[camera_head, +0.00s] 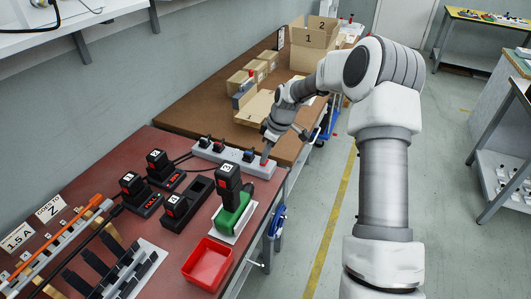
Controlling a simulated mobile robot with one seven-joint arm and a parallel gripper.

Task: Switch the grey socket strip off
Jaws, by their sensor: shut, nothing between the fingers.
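The grey socket strip (232,158) lies at the far edge of the red-brown bench top, with several dark plugs in it. A small red switch shows at its right end (264,164). Whether the fingertips touch the switch, and which way the switch is set, I cannot tell at this size.
Chargers with numbered black batteries (158,166) stand left of the strip. A green tool with a black battery (230,210) stands in front of it, near a red tray (207,264). Cardboard boxes (314,40) stand on the brown table behind. The floor at right is clear.

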